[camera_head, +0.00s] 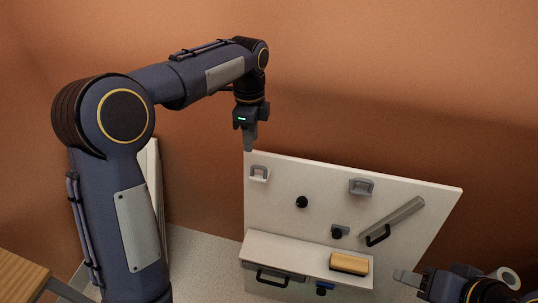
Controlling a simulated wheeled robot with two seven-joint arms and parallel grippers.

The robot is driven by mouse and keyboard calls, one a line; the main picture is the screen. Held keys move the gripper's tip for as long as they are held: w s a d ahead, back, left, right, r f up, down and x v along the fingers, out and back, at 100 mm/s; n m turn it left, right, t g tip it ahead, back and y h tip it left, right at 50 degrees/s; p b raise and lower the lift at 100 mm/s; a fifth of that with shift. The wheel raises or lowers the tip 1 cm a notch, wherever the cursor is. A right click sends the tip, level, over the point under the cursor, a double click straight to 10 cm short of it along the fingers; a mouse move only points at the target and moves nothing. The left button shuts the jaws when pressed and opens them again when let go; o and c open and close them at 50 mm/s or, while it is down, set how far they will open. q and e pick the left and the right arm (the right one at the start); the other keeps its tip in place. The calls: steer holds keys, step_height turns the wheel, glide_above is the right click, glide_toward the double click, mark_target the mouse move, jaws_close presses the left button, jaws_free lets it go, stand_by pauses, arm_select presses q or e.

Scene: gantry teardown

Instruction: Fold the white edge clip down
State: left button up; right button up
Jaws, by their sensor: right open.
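A pale panel (325,180) stands upright against the wall. Near its upper left corner is a small clip with a white lower part and a grey loop (259,173), which looks like the white edge clip. A similar grey clip (361,187) sits further right near the top edge. My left gripper (249,140) points down just above the panel's upper left corner, above the white clip and apart from it. Its fingers look close together, but I cannot tell whether they are shut. My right gripper (405,278) is open at the lower right, low beside the panel.
The panel carries a black knob (302,202), a grey bar (392,218) and a small black fitting (337,233). A wooden table (20,278) is at the lower left.

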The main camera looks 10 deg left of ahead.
arm_select(q)
steer(key=f+b, duration=0.1)
steer(key=f, duration=0.7)
steer(key=shift+d+f, duration=0.1)
steer(key=shift+d, duration=0.1)
jaws_close()
